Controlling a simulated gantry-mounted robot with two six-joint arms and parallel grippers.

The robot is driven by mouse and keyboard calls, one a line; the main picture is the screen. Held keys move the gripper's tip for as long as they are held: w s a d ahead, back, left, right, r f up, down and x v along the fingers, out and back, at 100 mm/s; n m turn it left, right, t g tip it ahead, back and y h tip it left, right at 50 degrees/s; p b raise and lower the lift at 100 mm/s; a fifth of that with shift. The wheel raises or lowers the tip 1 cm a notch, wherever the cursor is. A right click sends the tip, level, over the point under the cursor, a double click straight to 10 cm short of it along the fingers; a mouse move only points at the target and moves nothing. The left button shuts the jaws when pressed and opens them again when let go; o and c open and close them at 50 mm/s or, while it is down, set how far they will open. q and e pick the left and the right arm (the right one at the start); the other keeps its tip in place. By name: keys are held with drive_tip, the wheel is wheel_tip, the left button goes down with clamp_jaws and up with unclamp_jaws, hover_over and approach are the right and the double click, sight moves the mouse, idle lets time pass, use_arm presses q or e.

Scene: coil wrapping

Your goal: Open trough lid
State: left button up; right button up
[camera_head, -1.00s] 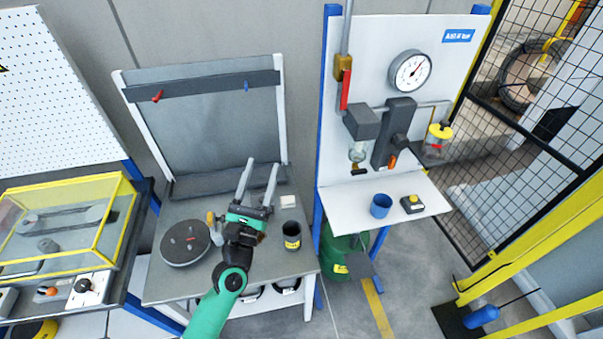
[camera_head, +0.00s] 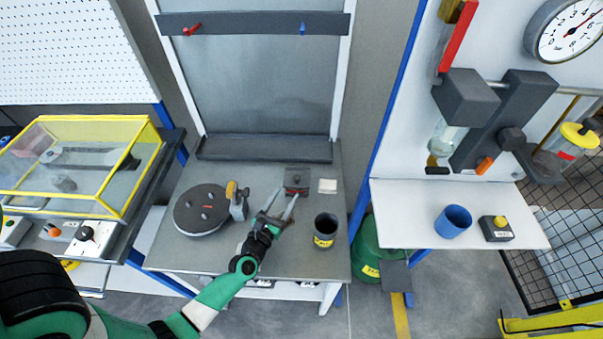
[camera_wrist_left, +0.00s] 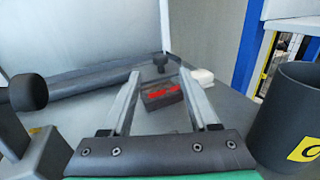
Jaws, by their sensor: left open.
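A long dark grey trough-like piece (camera_head: 265,148) lies along the back of the grey worktable; it also shows in the left wrist view (camera_wrist_left: 85,90). I cannot tell its lid apart from its body. A small dark block with red marks (camera_head: 297,180) sits on the table in front of it. In the left wrist view this block (camera_wrist_left: 162,97) shows beyond and between my fingers. My left gripper (camera_head: 283,199) is open and empty, its fingers pointing toward the block, with no contact visible. My right gripper is not in view.
A round dark turntable (camera_head: 201,210) stands left of my gripper, with an orange-topped grey tool (camera_head: 238,203) beside it. A dark cup (camera_head: 325,230) stands to the right. A small white block (camera_head: 327,186) lies behind the cup. A yellow-framed clear case (camera_head: 80,165) is at left.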

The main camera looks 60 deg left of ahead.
sight(301, 176)
use_arm(q)
drive_tip(key=b+x, duration=0.2)
drive_tip(key=x, duration=0.9)
drive_tip(key=shift+w+a, duration=0.1)
drive_tip(key=shift+w, duration=0.1)
clamp_jaws()
idle(0.9)
